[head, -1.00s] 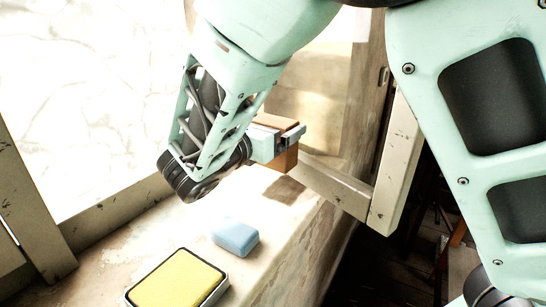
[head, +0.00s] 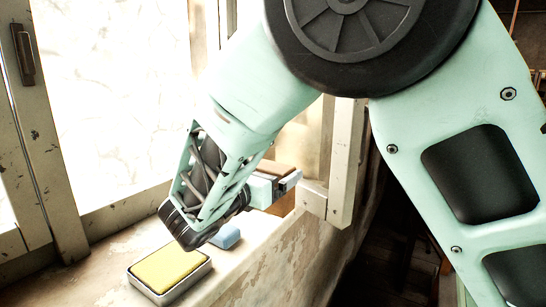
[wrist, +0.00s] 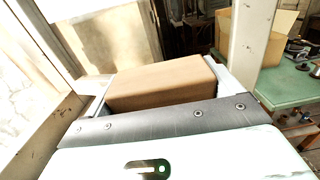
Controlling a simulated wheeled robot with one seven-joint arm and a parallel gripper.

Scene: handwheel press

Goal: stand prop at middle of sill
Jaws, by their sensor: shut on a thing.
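The prop, a brown wooden block (head: 284,205), is held in my gripper (head: 276,187) above the window sill (head: 105,268). Its long face fills the middle of the wrist view (wrist: 160,86), between the two jaws. In the head view my wrist covers part of the block and of the sill behind it. I cannot tell how far the block's lower end is from the sill.
A blue block (head: 226,236) lies on the sill, partly hidden behind my wrist. A yellow sponge (head: 168,267) sits in a metal tray nearer. A cream casement frame (head: 344,165) stands just right of my gripper. A green bench (wrist: 290,85) shows at right in the wrist view.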

